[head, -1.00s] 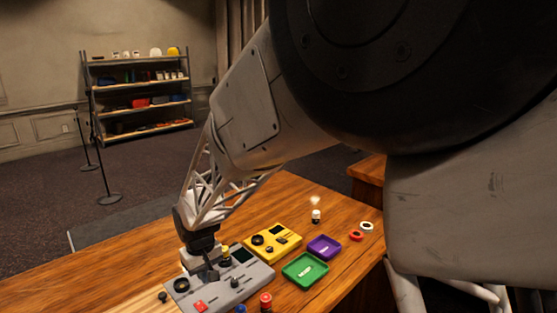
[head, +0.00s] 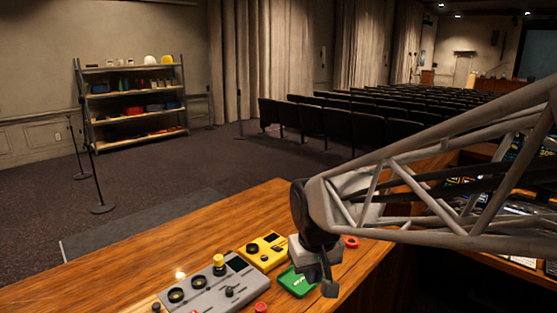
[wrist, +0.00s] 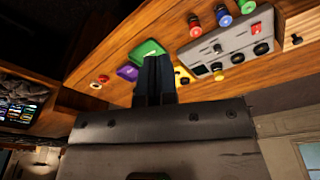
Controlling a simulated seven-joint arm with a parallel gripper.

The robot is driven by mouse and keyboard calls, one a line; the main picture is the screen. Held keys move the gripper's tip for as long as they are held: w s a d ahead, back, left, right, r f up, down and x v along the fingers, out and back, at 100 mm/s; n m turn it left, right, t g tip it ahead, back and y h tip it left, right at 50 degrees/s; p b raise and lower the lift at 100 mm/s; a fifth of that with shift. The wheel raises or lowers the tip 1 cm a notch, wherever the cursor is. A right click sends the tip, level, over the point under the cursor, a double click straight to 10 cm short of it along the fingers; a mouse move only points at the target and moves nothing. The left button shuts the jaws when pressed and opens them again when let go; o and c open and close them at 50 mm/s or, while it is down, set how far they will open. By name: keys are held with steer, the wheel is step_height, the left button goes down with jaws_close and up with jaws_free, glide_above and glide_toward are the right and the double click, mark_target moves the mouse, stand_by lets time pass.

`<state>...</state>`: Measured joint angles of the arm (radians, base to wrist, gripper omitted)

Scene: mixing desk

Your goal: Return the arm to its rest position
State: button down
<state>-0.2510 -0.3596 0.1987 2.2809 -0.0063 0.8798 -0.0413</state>
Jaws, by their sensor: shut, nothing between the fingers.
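My gripper (head: 329,286) hangs above the desk at the right in the head view, its fingers pointing down. In the wrist view the fingers (wrist: 155,76) are together with nothing between them. The grey panel (head: 232,292) with dials and a yellow cap lies left of my gripper and apart from it. My gripper partly covers the green tray (head: 293,284) in the head view. The green tray also shows beside the fingertips in the wrist view (wrist: 148,47).
The yellow box (head: 263,250) sits behind the grey panel. The purple tray (wrist: 127,72) shows in the wrist view, with small rings (wrist: 99,82) beside it. Red, blue and green pieces stand by the panel. The desk's left part (head: 130,270) is clear.

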steer(key=s+d+r+m+t, duration=0.1)
steer(key=s+d+m, duration=0.2)
steer(key=s+d, duration=0.8)
steer(key=s, duration=0.4)
steer(key=shift+d+r+m, duration=0.3)
steer(key=shift+d+r, duration=0.05)
